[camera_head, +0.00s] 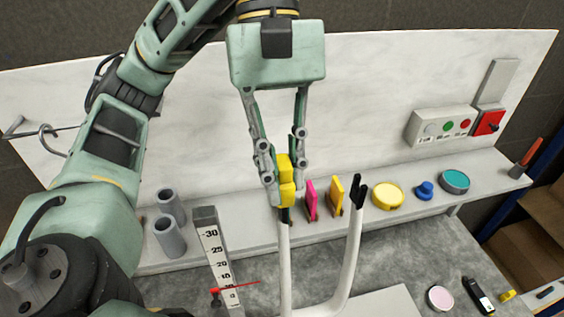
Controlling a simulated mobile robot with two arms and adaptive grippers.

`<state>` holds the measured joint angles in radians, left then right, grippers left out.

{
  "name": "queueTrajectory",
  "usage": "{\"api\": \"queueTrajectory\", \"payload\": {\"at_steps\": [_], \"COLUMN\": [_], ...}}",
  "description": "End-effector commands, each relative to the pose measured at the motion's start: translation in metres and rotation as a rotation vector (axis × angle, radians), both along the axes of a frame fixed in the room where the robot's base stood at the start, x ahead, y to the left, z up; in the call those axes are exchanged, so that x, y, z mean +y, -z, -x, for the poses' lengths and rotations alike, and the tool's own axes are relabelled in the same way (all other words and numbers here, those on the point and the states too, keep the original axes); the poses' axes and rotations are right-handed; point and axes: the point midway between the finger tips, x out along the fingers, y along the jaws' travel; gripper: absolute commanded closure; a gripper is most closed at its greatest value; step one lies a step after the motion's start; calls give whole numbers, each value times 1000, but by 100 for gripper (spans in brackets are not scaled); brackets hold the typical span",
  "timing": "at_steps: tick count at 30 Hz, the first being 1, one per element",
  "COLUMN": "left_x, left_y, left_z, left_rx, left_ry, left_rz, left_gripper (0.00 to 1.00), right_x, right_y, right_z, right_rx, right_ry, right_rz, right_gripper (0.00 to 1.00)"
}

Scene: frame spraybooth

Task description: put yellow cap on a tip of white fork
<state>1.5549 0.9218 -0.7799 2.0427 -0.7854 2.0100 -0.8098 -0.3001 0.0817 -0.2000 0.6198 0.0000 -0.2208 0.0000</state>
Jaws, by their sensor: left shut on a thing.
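The white fork (350,262) stands upright with two prongs over the grey worktop. Its right tip carries a black piece (359,190). My left gripper (285,193) points down and is shut on the yellow cap (286,170). The cap is right above the fork's left prong (285,250), in line with it in this view. The gripper's fingers hide the prong's top, so I cannot tell whether cap and tip touch. My right gripper is not in view.
A shelf behind holds grey tubes (168,238), pink (311,199) and yellow (336,195) upright pieces, and round yellow (388,195), blue (425,190) and teal (454,181) items. A measuring scale (216,262) with a red pointer stands left of the fork. A button box (442,127) is on the back panel.

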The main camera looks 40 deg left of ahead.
Motion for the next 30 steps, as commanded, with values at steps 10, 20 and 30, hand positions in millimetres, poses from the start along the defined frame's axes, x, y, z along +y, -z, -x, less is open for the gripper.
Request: {"api": "queueTrajectory", "payload": {"at_steps": [10,20,30], "left_x": [0,0,0], "left_y": [8,15,21], "left_z": [0,0,0], "left_rx": [0,0,0], "left_ry": [0,0,0], "left_rz": [0,0,0], "left_gripper": [98,98,98], "right_x": [1,3,3], "right_y": [7,12,18], "right_z": [0,0,0], "right_rx": [0,0,0], "right_ry": [0,1,1], "right_rz": [-1,-4,-3], "right_gripper": [41,41,41]}}
